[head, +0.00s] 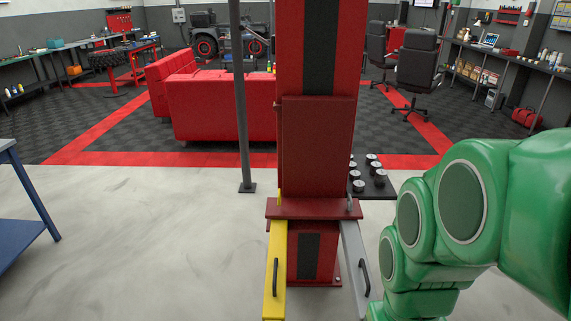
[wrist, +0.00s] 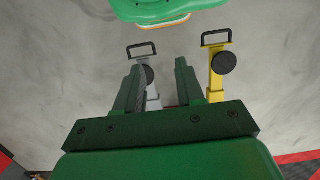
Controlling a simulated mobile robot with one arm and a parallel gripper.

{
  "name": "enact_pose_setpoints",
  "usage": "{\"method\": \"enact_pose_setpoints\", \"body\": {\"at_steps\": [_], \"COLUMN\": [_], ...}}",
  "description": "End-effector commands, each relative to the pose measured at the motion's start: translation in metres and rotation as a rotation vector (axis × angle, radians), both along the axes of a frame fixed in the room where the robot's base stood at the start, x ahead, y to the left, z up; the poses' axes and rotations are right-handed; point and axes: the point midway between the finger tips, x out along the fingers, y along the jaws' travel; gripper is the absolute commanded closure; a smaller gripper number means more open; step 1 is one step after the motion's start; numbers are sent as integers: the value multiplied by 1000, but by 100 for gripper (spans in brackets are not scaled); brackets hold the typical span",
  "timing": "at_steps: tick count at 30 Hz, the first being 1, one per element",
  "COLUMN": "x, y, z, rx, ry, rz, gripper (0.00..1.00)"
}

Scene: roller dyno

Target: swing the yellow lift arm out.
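The yellow lift arm (head: 274,278) reaches forward from the left foot of the red lift column (head: 318,150) and carries a black handle. A grey lift arm (head: 355,262) with its own black handle lies on the right side. In the wrist view the yellow lift arm (wrist: 216,72) is right of my gripper (wrist: 159,68), with its handle and round black pad showing. The grey lift arm (wrist: 151,95) shows partly between and behind my fingers. My fingers are apart, with nothing visibly held. The head view does not show my fingers.
A blue bench (head: 25,205) stands at the left. A dark tray of round pads (head: 372,184) sits behind the column at right. A thin grey post (head: 241,100) and a red sofa (head: 220,105) are behind. The pale floor left of the yellow arm is clear.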

Motion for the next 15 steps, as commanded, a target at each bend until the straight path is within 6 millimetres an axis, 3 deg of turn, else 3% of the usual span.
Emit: {"method": "enact_pose_setpoints", "body": {"at_steps": [8,11,15], "x": [2,11,40], "y": [0,-2,-5], "z": [0,1,6], "rx": [-2,-12,-41], "ry": [0,-3,-20], "rz": [-1,-3,-13], "gripper": [60,60,60]}}
